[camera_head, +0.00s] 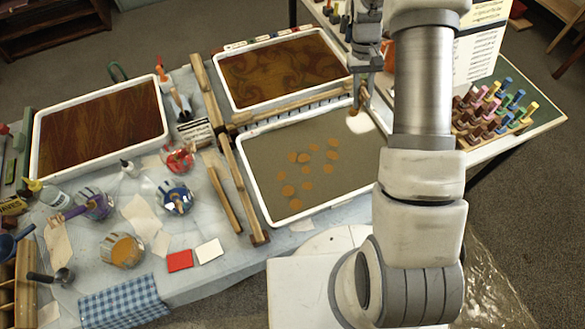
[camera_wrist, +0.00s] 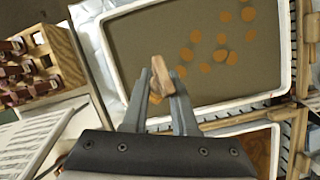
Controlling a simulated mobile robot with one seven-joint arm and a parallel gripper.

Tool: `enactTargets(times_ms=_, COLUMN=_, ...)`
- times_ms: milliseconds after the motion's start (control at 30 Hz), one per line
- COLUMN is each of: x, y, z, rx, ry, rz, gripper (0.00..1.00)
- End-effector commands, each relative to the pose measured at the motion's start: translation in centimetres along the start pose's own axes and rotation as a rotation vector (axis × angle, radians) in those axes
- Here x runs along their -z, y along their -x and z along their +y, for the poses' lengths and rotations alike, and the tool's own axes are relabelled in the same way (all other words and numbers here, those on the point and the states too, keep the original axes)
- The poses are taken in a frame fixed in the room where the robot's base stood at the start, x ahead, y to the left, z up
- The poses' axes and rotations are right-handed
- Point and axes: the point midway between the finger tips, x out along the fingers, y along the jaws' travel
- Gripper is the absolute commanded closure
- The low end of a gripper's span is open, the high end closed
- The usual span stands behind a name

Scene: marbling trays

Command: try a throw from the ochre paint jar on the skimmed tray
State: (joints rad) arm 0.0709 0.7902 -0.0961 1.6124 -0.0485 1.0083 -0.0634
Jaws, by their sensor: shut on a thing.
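The ochre paint jar (camera_head: 122,251) stands at the front left of the table, with ochre paint showing in its open top. The tray with a plain grey bath (camera_head: 345,175) has several round ochre spots scattered over its middle and left; it also shows in the wrist view (camera_wrist: 130,38). My gripper (camera_head: 361,92) is above this tray's back right corner. It is shut on a wooden-handled tool (camera_wrist: 157,90), probably a brush. A pale patch (camera_head: 360,122) shows just below the gripper; I cannot tell whether it is the tool's bristles or glare.
A tray with a swirled brown bath (camera_head: 330,40) lies behind, and another brown tray (camera_head: 36,150) at left. Jars with red (camera_head: 179,160), blue (camera_head: 174,199) and purple (camera_head: 92,204) stand left of wooden bars (camera_head: 240,190). A rack of coloured pegs (camera_head: 490,108) stands at right.

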Motion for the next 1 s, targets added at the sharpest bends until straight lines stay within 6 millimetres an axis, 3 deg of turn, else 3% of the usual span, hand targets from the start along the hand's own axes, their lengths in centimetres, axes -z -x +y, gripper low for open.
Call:
enactTargets(times_ms=233, x=0.1, y=-0.3, z=-0.1, rx=0.0, ry=0.0, rz=0.0, gripper=1.0)
enactTargets(times_ms=567, x=1.2, y=-4.6, z=-0.4, rx=0.0, ry=0.0, rz=-0.001, gripper=1.0)
enactTargets(times_ms=867, x=0.1, y=-0.1, z=0.0, rx=0.0, ry=0.0, rz=0.002, gripper=1.0)
enactTargets(times_ms=1000, x=-0.1, y=0.1, z=0.0, rx=0.0, ry=0.0, rz=-0.001, gripper=1.0)
